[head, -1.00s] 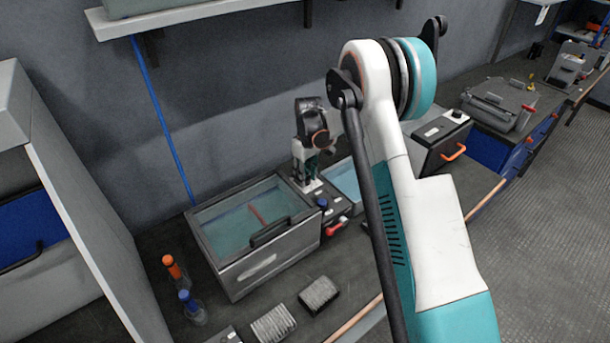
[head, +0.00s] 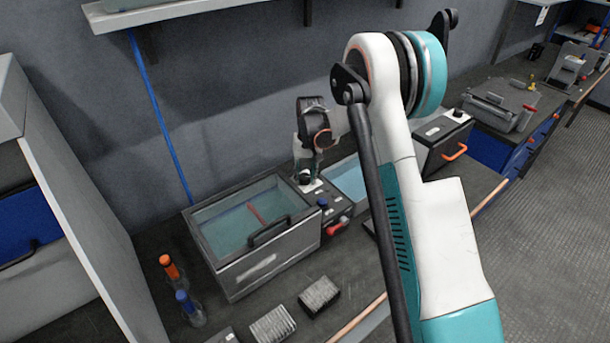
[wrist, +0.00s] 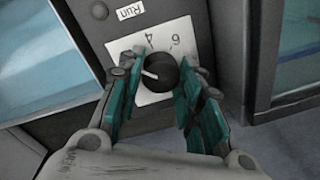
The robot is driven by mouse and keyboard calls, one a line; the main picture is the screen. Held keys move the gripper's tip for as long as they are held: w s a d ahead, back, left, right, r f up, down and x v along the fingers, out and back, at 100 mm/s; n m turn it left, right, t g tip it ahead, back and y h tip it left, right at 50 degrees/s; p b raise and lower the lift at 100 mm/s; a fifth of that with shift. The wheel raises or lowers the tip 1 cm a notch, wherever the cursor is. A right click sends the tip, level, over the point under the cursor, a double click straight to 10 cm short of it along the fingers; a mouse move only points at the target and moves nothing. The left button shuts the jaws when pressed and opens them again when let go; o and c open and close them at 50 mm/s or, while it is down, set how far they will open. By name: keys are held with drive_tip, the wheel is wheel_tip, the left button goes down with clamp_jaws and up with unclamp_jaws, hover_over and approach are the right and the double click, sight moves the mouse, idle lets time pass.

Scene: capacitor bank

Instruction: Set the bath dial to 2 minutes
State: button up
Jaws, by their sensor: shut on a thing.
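The bath dial is a round black knob (wrist: 160,72) with a white pointer line, on a white scale plate (wrist: 165,38) where the numbers 4 and 6 show. The pointer faces left in the wrist view, toward the left finger, which covers that part of the scale. My gripper (wrist: 158,82) is shut on the dial, with a teal finger on either side of it. In the head view my gripper (head: 305,172) is low over the control panel (head: 338,200) beside the glass-lidded bath (head: 268,262); the scale cannot be read there.
A "Run" label (wrist: 130,11) is on the panel near the dial. A blue knob (head: 323,203) and red lever (head: 338,226) are close by on the panel. A second bath (head: 350,180) stands to the right.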

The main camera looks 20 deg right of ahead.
sight(307, 176)
drive_tip(key=shift+m, duration=0.3)
drive_tip(key=o, duration=1.1)
drive_tip(key=shift+r, duration=0.1)
drive_tip(key=r, duration=1.1)
drive_tip(key=shift+s+d+r, duration=0.1)
drive_tip(key=shift+d+r, duration=0.25)
drive_tip(key=shift+r, duration=0.05)
